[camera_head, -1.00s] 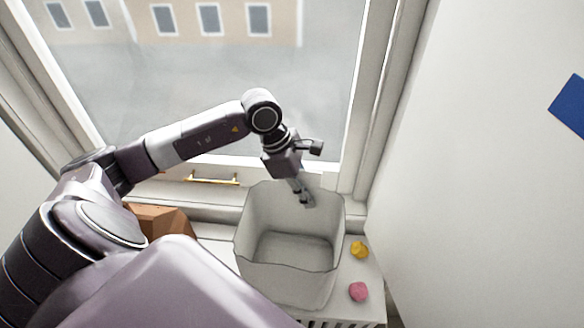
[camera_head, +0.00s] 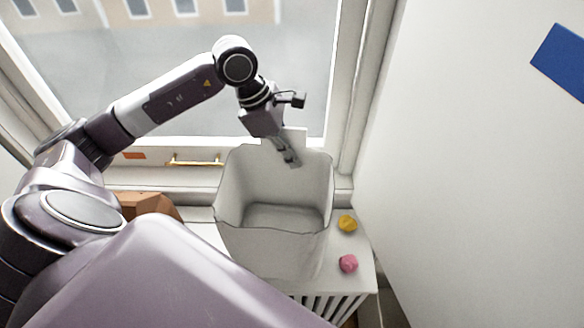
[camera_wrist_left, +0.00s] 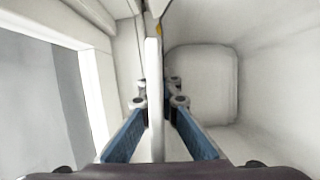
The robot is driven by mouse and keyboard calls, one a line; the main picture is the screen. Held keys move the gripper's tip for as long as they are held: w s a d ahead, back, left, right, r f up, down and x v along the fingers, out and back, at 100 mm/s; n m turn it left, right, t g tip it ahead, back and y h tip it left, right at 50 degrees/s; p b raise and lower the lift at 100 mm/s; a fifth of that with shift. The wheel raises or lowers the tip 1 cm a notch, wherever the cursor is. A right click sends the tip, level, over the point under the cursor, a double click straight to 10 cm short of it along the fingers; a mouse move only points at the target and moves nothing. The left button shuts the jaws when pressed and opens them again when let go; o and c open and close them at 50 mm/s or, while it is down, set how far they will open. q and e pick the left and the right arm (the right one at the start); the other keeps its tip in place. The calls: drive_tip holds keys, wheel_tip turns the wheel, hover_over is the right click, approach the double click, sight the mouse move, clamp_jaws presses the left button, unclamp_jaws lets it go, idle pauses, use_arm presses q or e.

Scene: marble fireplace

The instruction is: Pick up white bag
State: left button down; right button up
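The white bag (camera_head: 270,252) is an open, upright, box-shaped bag above the white ledge by the window. Its inside looks empty. My left gripper (camera_head: 293,160) reaches down over its back rim, with one finger showing inside the bag. In the left wrist view, the gripper (camera_wrist_left: 158,95) has its blue-padded fingers on either side of the thin bag wall (camera_wrist_left: 155,65), closed on it. Whether the bag's bottom touches the ledge is hard to tell. My right gripper is not in view.
A yellow lump (camera_head: 347,223) and a pink lump (camera_head: 348,263) lie on the ledge (camera_head: 352,279) right of the bag. A brown object (camera_head: 150,205) stands left of it. The window is behind, and a white wall is on the right.

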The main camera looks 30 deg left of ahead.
sight(293, 129)
use_arm(q)
wheel_tip(293, 129, up, 15)
drive_tip(key=shift+b, duration=0.85)
drive_tip(key=shift+s+d+f, duration=0.1)
